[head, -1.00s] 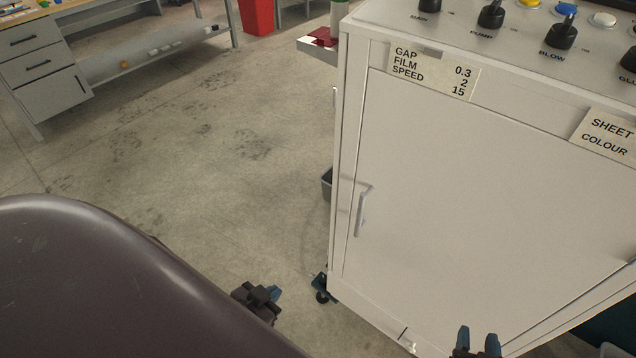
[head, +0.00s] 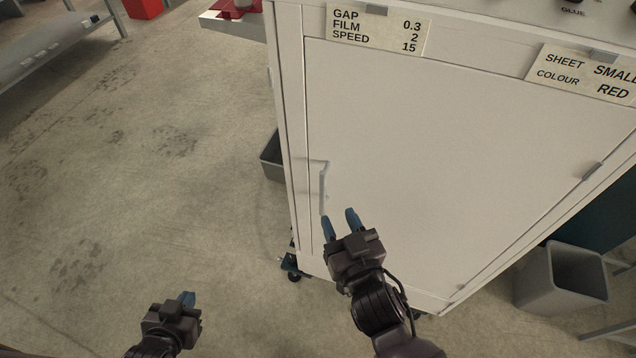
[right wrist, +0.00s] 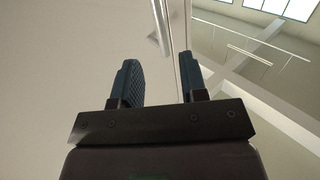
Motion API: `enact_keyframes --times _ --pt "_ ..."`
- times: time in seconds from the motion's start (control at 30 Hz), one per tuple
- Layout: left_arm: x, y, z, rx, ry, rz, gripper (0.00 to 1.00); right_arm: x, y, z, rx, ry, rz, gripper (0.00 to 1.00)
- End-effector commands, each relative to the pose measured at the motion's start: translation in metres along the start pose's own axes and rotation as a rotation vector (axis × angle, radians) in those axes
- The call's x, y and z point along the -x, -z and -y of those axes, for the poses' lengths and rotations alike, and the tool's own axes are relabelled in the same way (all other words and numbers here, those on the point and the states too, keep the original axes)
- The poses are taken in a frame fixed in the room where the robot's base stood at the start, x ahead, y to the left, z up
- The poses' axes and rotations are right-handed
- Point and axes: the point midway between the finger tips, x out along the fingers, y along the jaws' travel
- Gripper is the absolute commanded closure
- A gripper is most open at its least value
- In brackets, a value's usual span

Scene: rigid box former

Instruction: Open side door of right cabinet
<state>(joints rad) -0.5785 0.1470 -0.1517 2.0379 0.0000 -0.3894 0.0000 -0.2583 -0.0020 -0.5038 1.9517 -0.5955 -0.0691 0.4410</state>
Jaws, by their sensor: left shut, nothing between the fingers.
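The white cabinet's side door (head: 440,150) is closed, flush in its frame, with hinges on its right edge. Its slim vertical handle (head: 323,187) is near the door's left edge. My right gripper (head: 339,219) is open and empty, just below the handle and slightly right of it. In the right wrist view the handle (right wrist: 160,30) shows beyond the gap between the open fingers (right wrist: 160,78), apart from them. My left gripper (head: 187,299) is shut and empty, low over the floor, left of the cabinet.
A grey bin (head: 272,158) stands behind the cabinet's left side. Another grey bin (head: 562,278) stands at the lower right. Casters (head: 292,272) are under the cabinet. A red-topped ledge (head: 235,15) juts out at the back left.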

Motion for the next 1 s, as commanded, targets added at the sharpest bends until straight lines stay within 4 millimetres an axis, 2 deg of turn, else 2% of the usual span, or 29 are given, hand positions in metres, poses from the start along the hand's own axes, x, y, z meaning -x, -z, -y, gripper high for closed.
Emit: enact_keyframes --times 0.2,0.5,0.7,1.0 --pt "-0.001 -0.004 0.0 0.002 0.0 0.006 1.0 -0.035 0.001 0.001 0.0 0.001 -0.002 0.6" --pt "-0.002 -0.006 -0.001 0.003 0.001 0.01 1.0 -0.075 0.0 0.0 -0.001 0.0 -0.001 0.6" --pt "-0.002 -0.006 -0.001 0.002 0.001 0.009 1.0 -0.088 0.0 0.0 0.0 0.0 0.0 0.6" --pt "-0.003 -0.004 -0.001 0.002 0.001 0.007 1.0 -0.091 0.0 0.0 -0.001 -0.001 0.0 0.6"
